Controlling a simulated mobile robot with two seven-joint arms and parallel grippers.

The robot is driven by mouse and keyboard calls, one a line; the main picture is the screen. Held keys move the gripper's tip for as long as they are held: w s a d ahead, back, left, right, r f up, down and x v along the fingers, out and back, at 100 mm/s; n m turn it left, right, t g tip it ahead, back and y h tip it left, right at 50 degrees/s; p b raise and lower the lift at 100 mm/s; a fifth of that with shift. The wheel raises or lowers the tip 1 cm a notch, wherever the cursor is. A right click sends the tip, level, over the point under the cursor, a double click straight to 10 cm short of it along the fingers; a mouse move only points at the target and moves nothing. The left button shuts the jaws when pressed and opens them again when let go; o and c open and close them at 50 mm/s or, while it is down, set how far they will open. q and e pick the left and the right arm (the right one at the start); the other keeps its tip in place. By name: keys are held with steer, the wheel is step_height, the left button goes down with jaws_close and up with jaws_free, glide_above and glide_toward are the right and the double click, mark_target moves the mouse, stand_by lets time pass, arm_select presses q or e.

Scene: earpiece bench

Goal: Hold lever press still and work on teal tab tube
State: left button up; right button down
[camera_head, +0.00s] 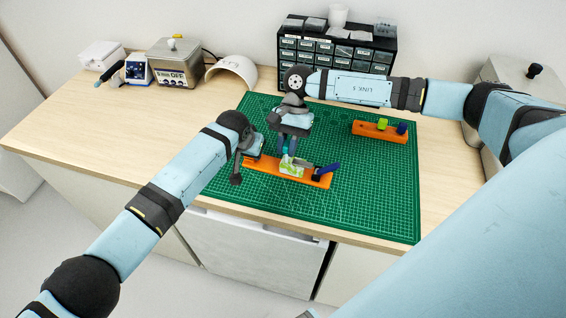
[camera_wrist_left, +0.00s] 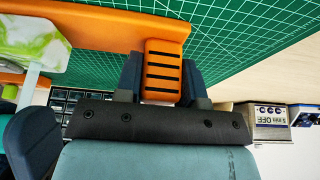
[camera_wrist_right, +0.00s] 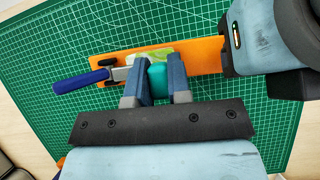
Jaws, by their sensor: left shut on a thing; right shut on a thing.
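The lever press has an orange base (camera_head: 262,167), a blue lever handle (camera_head: 328,171) at its right end and a slotted orange grip (camera_wrist_left: 162,72) at its left end. My left gripper (camera_head: 246,158) is shut on that slotted grip, a finger on each side. A white and green marbled piece (camera_head: 291,168) sits at the middle of the press. My right gripper (camera_wrist_right: 155,88) is shut on a teal part (camera_wrist_right: 158,80) beside the marbled piece, likely the teal tab tube. The fingers hide much of it, and I cannot tell how it joins the marbled piece.
A green cutting mat (camera_head: 350,200) covers the middle of the bench. An orange holder (camera_head: 378,132) with a green and a blue piece stands at the right. Behind are a drawer cabinet (camera_head: 335,50), a white curved cover (camera_head: 232,70) and a box marked OFF (camera_head: 178,68). The mat's front right is clear.

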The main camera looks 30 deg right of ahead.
steer(key=shift+f, duration=0.15)
steer(key=c, duration=1)
jaws_free()
steer(key=v, duration=1.2)
steer(key=shift+s+a, duration=0.1)
steer(key=shift+a, duration=0.05)
